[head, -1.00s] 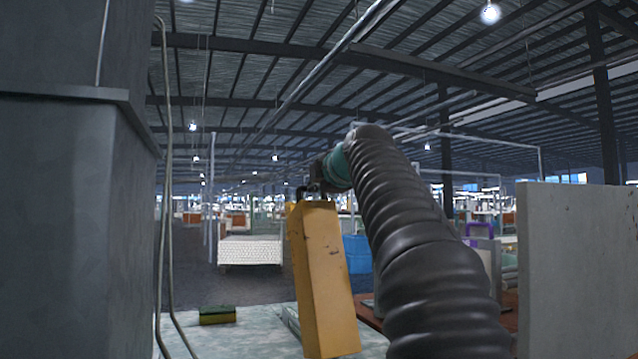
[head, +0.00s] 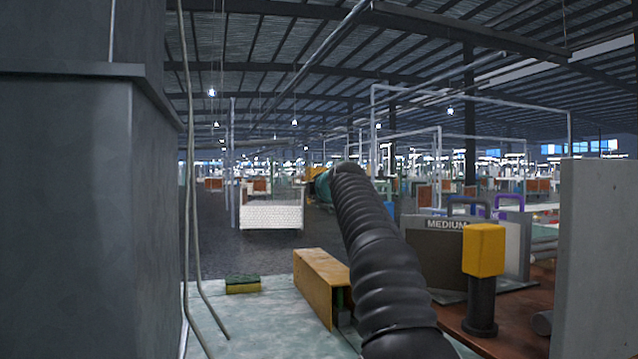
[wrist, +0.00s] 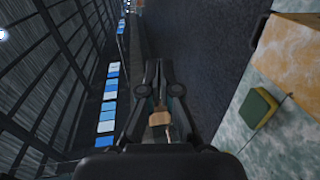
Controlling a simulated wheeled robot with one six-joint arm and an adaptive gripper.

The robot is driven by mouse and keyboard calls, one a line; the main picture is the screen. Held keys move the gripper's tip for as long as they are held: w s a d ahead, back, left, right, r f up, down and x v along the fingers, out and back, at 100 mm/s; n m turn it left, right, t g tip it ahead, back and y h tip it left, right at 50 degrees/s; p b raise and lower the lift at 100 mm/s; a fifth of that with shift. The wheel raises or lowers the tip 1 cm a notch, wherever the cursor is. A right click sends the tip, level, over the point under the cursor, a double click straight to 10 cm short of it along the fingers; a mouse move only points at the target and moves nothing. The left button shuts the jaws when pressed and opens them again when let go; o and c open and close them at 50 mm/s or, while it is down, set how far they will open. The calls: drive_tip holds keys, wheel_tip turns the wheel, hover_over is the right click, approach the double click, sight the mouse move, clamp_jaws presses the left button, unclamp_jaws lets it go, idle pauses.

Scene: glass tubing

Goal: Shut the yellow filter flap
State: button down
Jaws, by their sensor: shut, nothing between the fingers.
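The yellow filter flap (head: 318,282) now sits low over the pale green bench top, a long yellow box shape with a dark gap and green part under its right end. I cannot tell whether it is fully seated. In the wrist view the yellow flap (wrist: 290,50) is at the upper right. My gripper (wrist: 156,72) is shut and empty in the wrist view, pointing away from the flap over the dark floor. In the head view my gripper is mostly hidden by my black ribbed arm, above and behind the flap, apart from it.
A green and yellow sponge (head: 242,284) lies left of the flap. A yellow-capped black post (head: 483,252) and a grey "MEDIUM" panel (head: 447,245) stand at right on a brown top. A pale upright slab (head: 605,260) is far right. A grey column (head: 80,200) and hoses stand at left.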

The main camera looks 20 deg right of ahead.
drive_tip(key=shift+w+f, duration=0.35)
drive_tip(key=shift+w, duration=0.1)
drive_tip(key=s+r, duration=0.2)
drive_tip(key=s, duration=1)
